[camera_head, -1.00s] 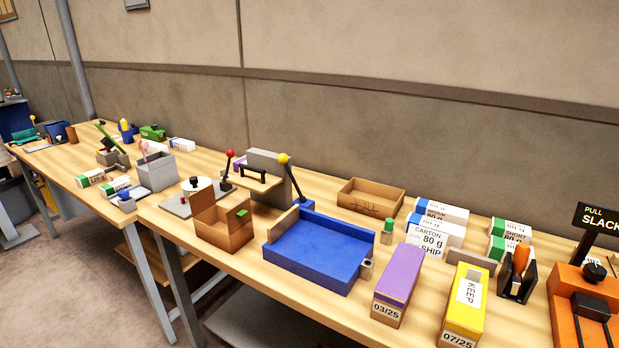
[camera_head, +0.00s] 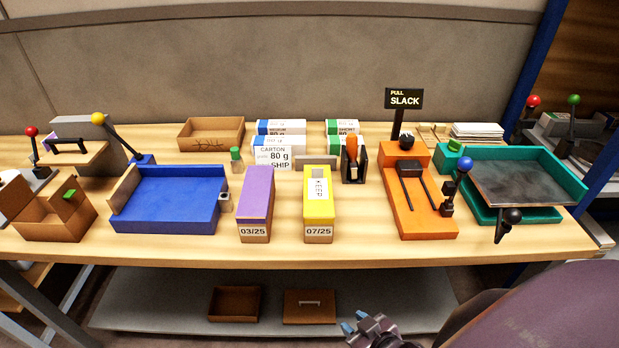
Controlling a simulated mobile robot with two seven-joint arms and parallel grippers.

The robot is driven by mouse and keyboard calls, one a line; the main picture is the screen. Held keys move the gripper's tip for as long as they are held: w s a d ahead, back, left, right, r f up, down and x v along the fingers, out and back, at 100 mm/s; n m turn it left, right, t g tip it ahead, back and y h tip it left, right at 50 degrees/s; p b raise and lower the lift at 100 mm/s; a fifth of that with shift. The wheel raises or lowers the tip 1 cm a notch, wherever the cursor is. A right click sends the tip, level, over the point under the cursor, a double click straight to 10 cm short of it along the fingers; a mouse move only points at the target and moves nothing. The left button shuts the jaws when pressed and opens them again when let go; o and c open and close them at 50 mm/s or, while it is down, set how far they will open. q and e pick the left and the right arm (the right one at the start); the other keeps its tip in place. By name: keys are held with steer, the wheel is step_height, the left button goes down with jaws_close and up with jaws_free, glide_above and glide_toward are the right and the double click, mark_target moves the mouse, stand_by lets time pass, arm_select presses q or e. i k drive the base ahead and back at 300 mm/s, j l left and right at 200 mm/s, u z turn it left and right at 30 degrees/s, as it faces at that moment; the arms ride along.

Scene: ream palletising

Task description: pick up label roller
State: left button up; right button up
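An orange-handled tool (camera_head: 352,148), which looks like the label roller, stands upright in a black holder (camera_head: 354,169) on the bench, right of the yellow box. Its lower part is hidden in the holder. My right gripper (camera_head: 354,321) is at the bottom of the view, below and in front of the bench edge, well apart from the tool. Its two bluish fingertips look apart with nothing between them. My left gripper is out of view.
A yellow box (camera_head: 319,208) and a purple box (camera_head: 255,190) stand left of the holder. An orange device (camera_head: 420,208) with levers stands right of it, under a SLACK sign (camera_head: 404,98). A blue tray (camera_head: 165,200) is further left. Bench front is partly clear.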

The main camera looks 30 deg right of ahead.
mark_target(351, 139)
steer(key=z, duration=1.25)
